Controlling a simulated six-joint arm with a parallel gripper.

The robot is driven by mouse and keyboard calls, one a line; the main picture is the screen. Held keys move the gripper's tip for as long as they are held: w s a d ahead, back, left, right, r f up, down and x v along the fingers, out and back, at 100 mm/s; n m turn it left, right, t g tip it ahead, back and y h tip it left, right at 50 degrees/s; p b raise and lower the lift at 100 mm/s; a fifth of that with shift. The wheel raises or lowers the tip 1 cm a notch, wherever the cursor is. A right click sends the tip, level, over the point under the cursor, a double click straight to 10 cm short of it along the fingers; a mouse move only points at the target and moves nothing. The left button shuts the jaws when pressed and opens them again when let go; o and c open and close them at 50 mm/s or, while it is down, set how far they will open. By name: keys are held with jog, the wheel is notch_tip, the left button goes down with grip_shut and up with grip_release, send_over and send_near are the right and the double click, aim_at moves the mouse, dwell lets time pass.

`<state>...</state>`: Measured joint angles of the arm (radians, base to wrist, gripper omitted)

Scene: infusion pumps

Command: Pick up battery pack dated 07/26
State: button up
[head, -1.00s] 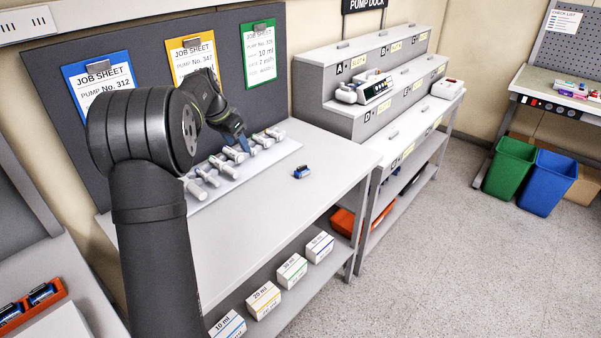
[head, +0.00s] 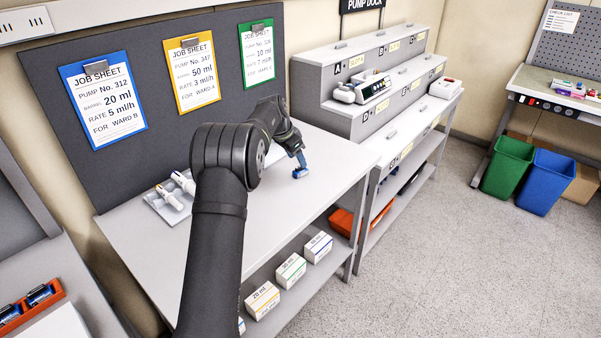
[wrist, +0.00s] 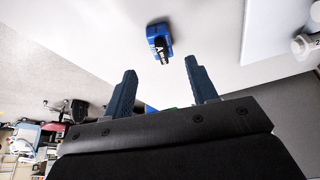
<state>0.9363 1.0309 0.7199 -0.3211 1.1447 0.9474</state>
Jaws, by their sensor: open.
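A small blue and black battery pack (head: 300,173) lies on the white bench top, near its right part. Any date on it is too small to read. My gripper (head: 301,156) is just above and beside the pack in the head view. In the wrist view my gripper (wrist: 162,80) has its two blue fingers spread, with nothing between them.
A tray of syringes (head: 170,200) lies on the bench behind my arm, partly hidden. More blue packs (head: 40,293) sit in an orange holder at the lower left. The stepped pump dock (head: 340,110) stands right of the bench. Bench top around the pack is clear.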

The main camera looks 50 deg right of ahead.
aim_at(300, 171)
jog(key=shift+x, duration=3.05)
jog(key=shift+w, duration=0.15)
jog(key=shift+c, duration=0.4)
jog(key=c, duration=1)
